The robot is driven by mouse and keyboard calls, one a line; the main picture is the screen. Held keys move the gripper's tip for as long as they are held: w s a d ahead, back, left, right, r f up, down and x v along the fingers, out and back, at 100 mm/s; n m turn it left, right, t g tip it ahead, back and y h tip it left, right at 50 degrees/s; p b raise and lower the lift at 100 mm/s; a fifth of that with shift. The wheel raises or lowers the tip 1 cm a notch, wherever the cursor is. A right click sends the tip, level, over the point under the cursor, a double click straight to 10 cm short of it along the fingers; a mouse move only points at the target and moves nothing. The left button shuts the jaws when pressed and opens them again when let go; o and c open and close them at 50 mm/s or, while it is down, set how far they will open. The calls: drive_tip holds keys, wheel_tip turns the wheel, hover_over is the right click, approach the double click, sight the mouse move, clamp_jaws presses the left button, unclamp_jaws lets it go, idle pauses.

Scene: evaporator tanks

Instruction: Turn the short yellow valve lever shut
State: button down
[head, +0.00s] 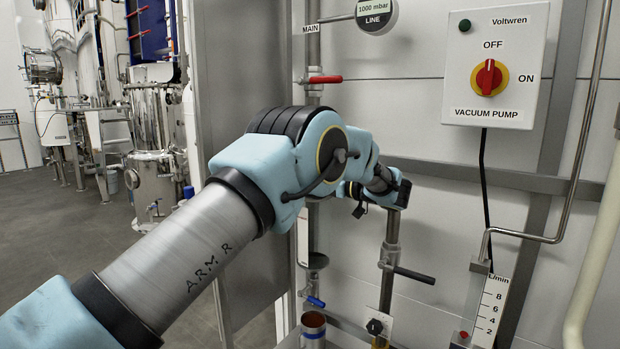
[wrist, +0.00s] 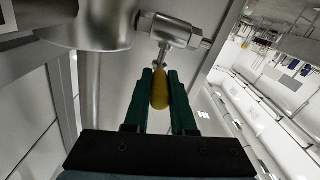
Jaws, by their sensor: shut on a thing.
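The short yellow valve lever (wrist: 160,88) shows in the wrist view, joined by a thin metal stem to a silver valve body (wrist: 165,30) on a pipe. My gripper (wrist: 161,78) is shut on the yellow lever, one dark green finger on each side of it. In the head view my arm reaches across the pipes and hides the yellow lever and the fingertips. The far end of my wrist (head: 395,192) shows near the grey rail.
A red lever (head: 325,79) is on the MAIN pipe above my arm. A black lever (head: 415,275) and a blue lever (head: 316,301) sit lower. A vacuum pump switch box (head: 500,67) and a flow meter (head: 487,306) are at right.

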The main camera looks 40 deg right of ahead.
drive_tip(key=shift+w+r, duration=0.1)
drive_tip(key=shift+r, duration=0.05)
drive_tip(key=c, duration=0.8)
unclamp_jaws()
drive_tip(key=shift+o, duration=0.2)
drive_tip(key=b+v, duration=0.3)
drive_tip(key=v, duration=0.8)
drive_tip(key=shift+a, duration=0.1)
